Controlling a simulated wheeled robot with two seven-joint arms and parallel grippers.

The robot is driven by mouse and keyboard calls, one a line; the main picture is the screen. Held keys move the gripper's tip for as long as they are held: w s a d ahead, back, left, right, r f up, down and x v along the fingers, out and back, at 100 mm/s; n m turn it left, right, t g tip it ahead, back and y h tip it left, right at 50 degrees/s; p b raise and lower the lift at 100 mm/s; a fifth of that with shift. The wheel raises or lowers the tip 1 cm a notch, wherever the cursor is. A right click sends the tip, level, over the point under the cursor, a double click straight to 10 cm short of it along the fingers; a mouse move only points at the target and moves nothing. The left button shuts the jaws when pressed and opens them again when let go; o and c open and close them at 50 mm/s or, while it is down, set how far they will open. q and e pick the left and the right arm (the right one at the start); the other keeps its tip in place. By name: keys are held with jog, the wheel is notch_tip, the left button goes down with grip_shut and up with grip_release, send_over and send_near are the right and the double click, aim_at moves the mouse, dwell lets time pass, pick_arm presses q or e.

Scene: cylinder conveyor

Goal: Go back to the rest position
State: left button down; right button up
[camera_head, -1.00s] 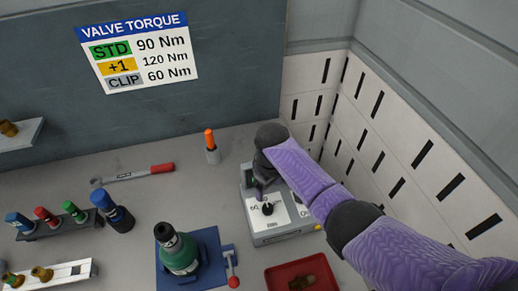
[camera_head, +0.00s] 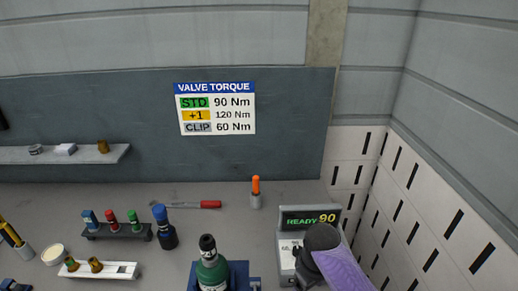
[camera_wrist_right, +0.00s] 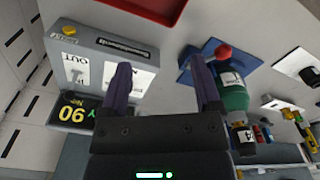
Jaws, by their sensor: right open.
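My right arm comes in at the lower right of the head view, over the front of a grey tester (camera_head: 300,210) whose display reads "READY 90". My right gripper's fingertips cannot be made out there. In the right wrist view my right gripper (camera_wrist_right: 163,75) is open, with nothing between its two purple fingers. The tester (camera_wrist_right: 98,45) lies behind the left finger. A green bottle (camera_wrist_right: 233,92) with a dark valve top shows beside the right finger. It also stands upright at the bottom of the head view (camera_head: 211,272). My left gripper is not in view.
The bottle stands in a blue fixture (camera_head: 238,270). A blue-capped bottle (camera_head: 165,232), a rack (camera_head: 100,235) of coloured parts, a red-handled wrench (camera_head: 190,205) and an orange-tipped tool (camera_head: 256,193) are on the bench. A red tray (camera_wrist_right: 150,8) shows in the wrist view.

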jog(key=s+f+m+t+y, duration=0.1)
jog(key=s+f+m, duration=0.1)
jog(key=s, duration=0.8)
jog(key=s+d+r+m+t+h, duration=0.1)
jog(key=s+d+r, duration=0.15)
jog(key=s, duration=0.25)
jog(key=s+d+r+m+t, duration=0.1)
jog(key=s+r, duration=0.3)
jog(key=s, duration=0.1)
notch_tip(320, 180, down, 33)
jog(key=s+g+b, duration=0.1)
jog(key=s+b, duration=0.2)
jog(key=b, duration=1)
pick_arm(q)
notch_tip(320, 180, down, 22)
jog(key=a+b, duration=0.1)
jog(key=b, duration=0.7)
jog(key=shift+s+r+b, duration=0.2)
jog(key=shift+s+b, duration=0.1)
pick_arm(e)
jog(key=s+d+f+g, duration=0.1)
jog(key=s+f, duration=0.5)
jog(key=f, duration=0.3)
jog(key=s+d+f, duration=0.2)
jog(key=s+f, duration=0.5)
jog(key=f, duration=0.2)
jog(key=shift+d+g, duration=0.2)
jog(key=shift+g, duration=0.2)
